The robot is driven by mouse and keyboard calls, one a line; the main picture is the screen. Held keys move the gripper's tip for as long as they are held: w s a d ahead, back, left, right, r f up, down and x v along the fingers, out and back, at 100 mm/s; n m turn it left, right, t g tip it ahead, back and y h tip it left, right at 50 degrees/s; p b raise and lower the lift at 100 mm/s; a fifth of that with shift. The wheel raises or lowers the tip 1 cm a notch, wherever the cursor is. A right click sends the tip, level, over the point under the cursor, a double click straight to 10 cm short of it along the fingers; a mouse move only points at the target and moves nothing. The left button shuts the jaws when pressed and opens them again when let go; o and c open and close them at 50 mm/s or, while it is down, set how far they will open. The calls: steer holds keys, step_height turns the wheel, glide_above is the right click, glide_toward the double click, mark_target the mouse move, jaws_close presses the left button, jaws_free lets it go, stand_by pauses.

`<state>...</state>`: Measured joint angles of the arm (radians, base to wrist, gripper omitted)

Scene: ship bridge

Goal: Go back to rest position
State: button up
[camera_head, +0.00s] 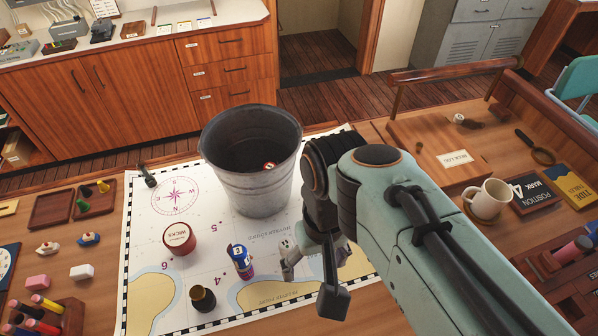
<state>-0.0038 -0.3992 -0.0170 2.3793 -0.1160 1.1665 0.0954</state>
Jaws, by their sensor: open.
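My gripper (290,262) is open over the lower middle of the chart, to the right of a small blue and white can. My own arm covers part of it, so I cannot see both fingers fully. I see nothing held between them. A grey metal bucket (248,185) stands on the chart (150,235), just beyond the gripper.
A mug (489,200) and a magnifying glass (536,147) are at right. Small trays, toy boats and markers (47,303) lie at left.

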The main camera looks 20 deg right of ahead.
steer(key=shift+n, duration=0.6)
steer(key=s, duration=0.1)
steer(key=s+f, duration=0.1)
steer(key=s, duration=0.1)
steer(key=s+f, duration=0.1)
steer(key=shift+s+a+f, duration=0.1)
steer(key=shift+s+a, duration=0.05)
steer(key=shift+s, duration=0.2)
